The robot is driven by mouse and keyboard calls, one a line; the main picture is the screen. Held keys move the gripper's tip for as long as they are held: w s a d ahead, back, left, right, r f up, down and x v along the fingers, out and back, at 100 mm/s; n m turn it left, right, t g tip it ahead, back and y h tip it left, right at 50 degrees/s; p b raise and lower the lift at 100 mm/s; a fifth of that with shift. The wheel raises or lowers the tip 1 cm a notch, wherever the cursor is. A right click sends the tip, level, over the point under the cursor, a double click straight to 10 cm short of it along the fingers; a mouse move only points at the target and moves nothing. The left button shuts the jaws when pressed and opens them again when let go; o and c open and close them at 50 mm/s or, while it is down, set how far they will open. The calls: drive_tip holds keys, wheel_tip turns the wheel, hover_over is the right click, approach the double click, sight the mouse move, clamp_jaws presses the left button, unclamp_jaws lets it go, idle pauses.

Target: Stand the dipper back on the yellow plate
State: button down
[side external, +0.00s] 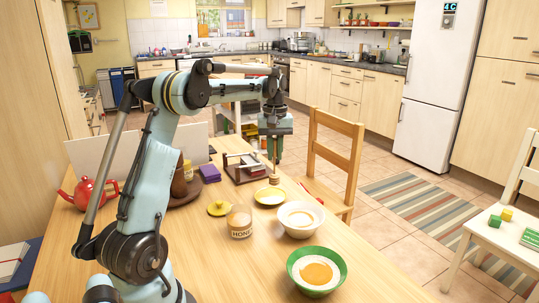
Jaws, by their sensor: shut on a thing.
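My gripper (275,152) is shut on the upright wooden dipper and points down over the table. The dipper's ribbed head (274,180) shows below the fingers, at the back edge of the yellow plate (268,198) in this view. I cannot tell whether the head touches the plate or hangs just above it. The upper part of the handle is partly hidden by the gripper. The plate looks empty otherwise.
A honey jar (240,223), a yellow lid (217,208), a white bowl (301,222) and a green bowl (317,272) stand near the plate. A wooden rack (242,172) is behind, left of my gripper. A red teapot (88,194) stands far left.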

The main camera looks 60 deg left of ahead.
sight(273, 173)
drive_tip(key=shift+a+f, duration=0.4)
drive_tip(key=shift+a, duration=0.15)
drive_tip(key=shift+f, duration=1.95)
drive_tip(key=shift+f, duration=0.15)
drive_tip(key=c, duration=1.1)
unclamp_jaws()
